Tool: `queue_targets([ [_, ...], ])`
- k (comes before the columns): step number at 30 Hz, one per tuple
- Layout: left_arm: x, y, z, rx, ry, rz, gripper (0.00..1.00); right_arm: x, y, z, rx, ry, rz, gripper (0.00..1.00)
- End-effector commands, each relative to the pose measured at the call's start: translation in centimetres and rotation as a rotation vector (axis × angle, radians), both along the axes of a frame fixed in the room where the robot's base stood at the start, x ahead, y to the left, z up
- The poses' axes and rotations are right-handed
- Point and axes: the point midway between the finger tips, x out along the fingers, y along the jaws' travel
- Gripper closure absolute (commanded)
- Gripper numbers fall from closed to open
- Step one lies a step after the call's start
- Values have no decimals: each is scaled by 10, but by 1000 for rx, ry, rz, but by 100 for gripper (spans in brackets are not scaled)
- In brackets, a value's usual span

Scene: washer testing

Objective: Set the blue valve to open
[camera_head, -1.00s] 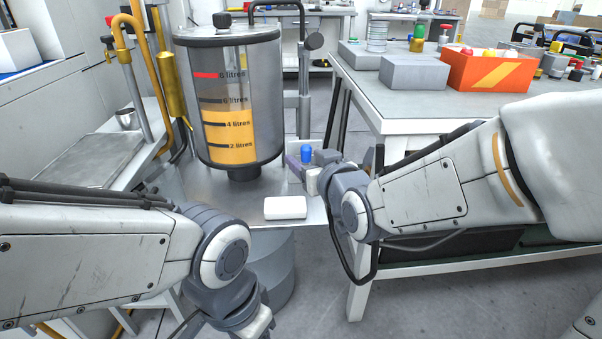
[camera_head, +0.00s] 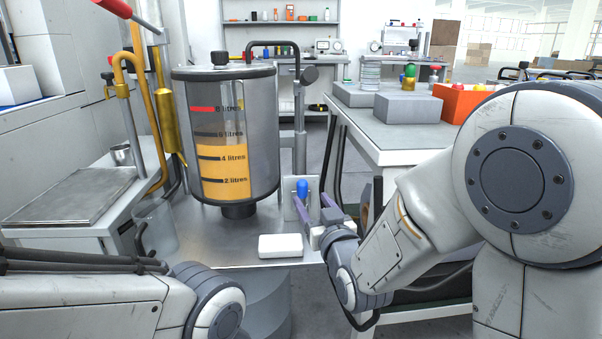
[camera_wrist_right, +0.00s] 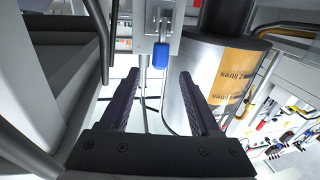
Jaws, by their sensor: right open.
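In the right wrist view the blue handle (camera_wrist_right: 162,55) lies just beyond the gap between the two spread fingertips (camera_wrist_right: 158,78), not clearly touching either. My left arm shows at the lower left, but its gripper is below the picture's edge.
A white block (camera_head: 281,246) lies on the bench's front part. A white table (camera_head: 400,145) with grey boxes and an orange box (camera_head: 466,104) stands close on the right. A yellow pipe (camera_head: 153,110) rises at left.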

Motion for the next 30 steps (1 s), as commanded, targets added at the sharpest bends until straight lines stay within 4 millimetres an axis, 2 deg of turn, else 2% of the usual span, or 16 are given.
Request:
queue_targets([
  [1,0,0,16,0,0,0,50,2,0,5,-1,7,0,37],
  [3,0,0,26,0,0,0,50,4,1,4,-1,8,1,37],
  [5,0,0,21,0,0,0,50,19,4,0,2,1,1,37],
  [9,0,0,25,1,1,0,50,47,9,0,1,0,2,37],
  [15,0,0,29,1,1,0,50,72,14,0,1,0,1,37],
  [19,0,0,30,1,1,0,50,79,16,-1,1,0,1,37],
  [27,0,0,30,0,0,0,50,81,16,-1,1,0,2,37],
  [28,0,0,30,0,0,0,50,81,16,-1,1,0,2,41],
  [30,0,0,30,0,0,0,50,80,16,-1,1,0,2,68],
])
